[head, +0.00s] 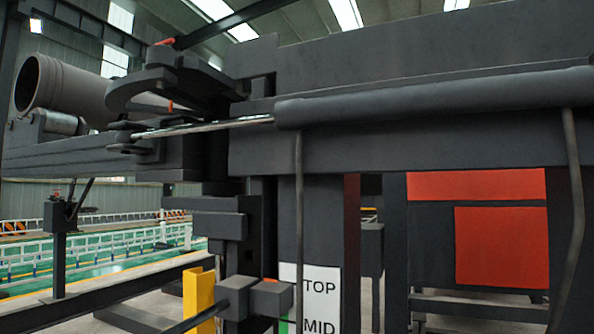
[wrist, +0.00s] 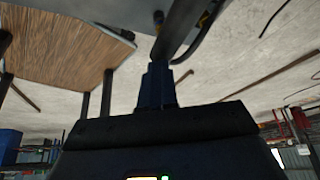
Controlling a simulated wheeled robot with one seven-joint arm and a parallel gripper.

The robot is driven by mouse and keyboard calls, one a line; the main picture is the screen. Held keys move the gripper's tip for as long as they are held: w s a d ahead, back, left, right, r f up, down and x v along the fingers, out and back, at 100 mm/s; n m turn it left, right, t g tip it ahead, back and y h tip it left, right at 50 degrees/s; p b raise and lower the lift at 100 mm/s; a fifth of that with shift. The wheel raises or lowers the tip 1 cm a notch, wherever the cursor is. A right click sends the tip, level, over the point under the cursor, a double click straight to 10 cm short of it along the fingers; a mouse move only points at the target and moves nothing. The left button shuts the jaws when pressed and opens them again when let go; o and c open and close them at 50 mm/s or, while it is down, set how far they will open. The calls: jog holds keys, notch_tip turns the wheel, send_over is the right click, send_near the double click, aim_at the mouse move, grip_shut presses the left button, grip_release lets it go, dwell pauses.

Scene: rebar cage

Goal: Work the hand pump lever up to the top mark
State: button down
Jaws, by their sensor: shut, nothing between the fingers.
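The white mark board (head: 319,300) reads TOP, with MID below it, at the bottom of the head view; its lower part is cut off. Left of it is a dark block with a grey rod (head: 238,293); I cannot tell whether this is part of the pump lever. In the wrist view my gripper (wrist: 157,82) is shut and empty, its blue-black fingers together. A dark bar (wrist: 185,22) shows beyond the fingertips; I cannot tell whether it is the lever or whether they touch. I cannot make out my gripper in the head view.
A yellow post (head: 198,296) stands left of the board. A large dark cylinder (head: 440,95) and beam cross above. Red panels (head: 500,245) are at right. In the wrist view, a wood-patterned panel (wrist: 60,50) lies at left, with concrete floor (wrist: 235,60) at right.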

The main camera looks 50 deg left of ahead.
jog(key=shift+f+b, duration=0.4)
jog(key=shift+f, duration=0.25)
jog(key=shift+f+b, duration=0.6)
jog(key=shift+f, duration=0.1)
jog(key=shift+r, duration=0.15)
jog(key=w+d+p+v, duration=0.1)
jog(key=p+v, duration=0.4)
jog(key=v, duration=0.5)
jog(key=d+r+p+v, duration=0.1)
jog(key=d+p+v, duration=0.2)
jog(key=p+v, duration=0.3)
jog(key=v, duration=0.5)
jog(key=shift+w+d+r, duration=0.25)
jog(key=shift+w+d, duration=0.1)
jog(key=shift+w, duration=0.05)
jog(key=shift+f, duration=0.1)
dwell(0.3)
jog(key=shift+s+d+f, duration=0.15)
jog(key=shift+s+f, duration=0.25)
jog(key=shift+f, duration=0.1)
